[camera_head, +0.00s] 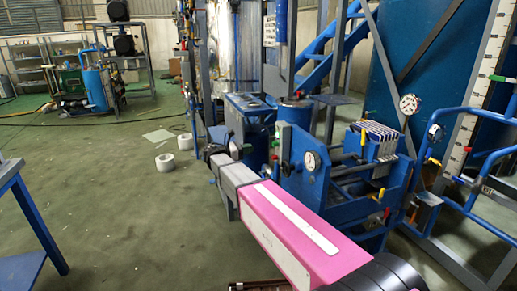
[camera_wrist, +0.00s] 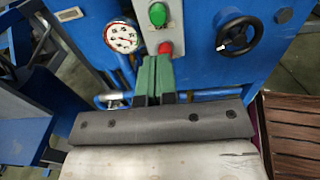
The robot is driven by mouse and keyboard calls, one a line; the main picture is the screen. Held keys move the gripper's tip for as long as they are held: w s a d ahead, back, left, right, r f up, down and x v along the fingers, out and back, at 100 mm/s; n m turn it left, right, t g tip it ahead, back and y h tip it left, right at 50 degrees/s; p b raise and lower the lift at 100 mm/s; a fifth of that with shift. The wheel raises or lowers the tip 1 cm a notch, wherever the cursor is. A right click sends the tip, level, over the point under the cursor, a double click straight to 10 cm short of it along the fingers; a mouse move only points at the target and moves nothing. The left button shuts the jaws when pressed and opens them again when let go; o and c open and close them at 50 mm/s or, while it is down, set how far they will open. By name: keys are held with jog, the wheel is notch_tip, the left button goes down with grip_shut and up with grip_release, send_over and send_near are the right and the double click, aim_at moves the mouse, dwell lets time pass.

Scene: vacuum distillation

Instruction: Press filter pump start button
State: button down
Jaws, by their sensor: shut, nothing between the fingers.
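A grey control box (camera_wrist: 147,32) on the blue machine carries a round green button (camera_wrist: 158,14) and, below it, a red button (camera_wrist: 166,48). My gripper (camera_wrist: 155,58) shows in the wrist view with its green fingers shut together and empty. The fingertips are just below the red button and overlap its lower edge in the picture; I cannot tell whether they touch it. The green button is farther up, clear of the fingers. In the head view my pink and grey arm reaches toward the blue filter machine (camera_head: 350,200).
A round pressure gauge (camera_wrist: 122,36) is left of the control box, and a black handwheel (camera_wrist: 240,35) is right of it. Blue pipes run below. In the head view, white rolls (camera_head: 165,162) lie on the open green floor, and a blue table (camera_head: 30,215) stands at left.

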jog(key=shift+v, duration=1.45)
jog(key=shift+s, duration=0.1)
jog(key=s+d+f+m+g+y, duration=0.4)
jog(key=s+d+f+m+y, duration=0.45)
jog(key=s+d+f, duration=0.6)
jog(key=s+d+f+m+y, duration=0.2)
jog(key=s+f+m+y, duration=0.6)
jog(key=s+m, duration=0.4)
jog(key=shift+f+g+y, duration=0.2)
jog(key=shift+g+y, duration=0.1)
jog(key=shift+y, duration=0.15)
jog(key=shift+s+d+m, duration=0.1)
jog(key=shift+m, duration=0.15)
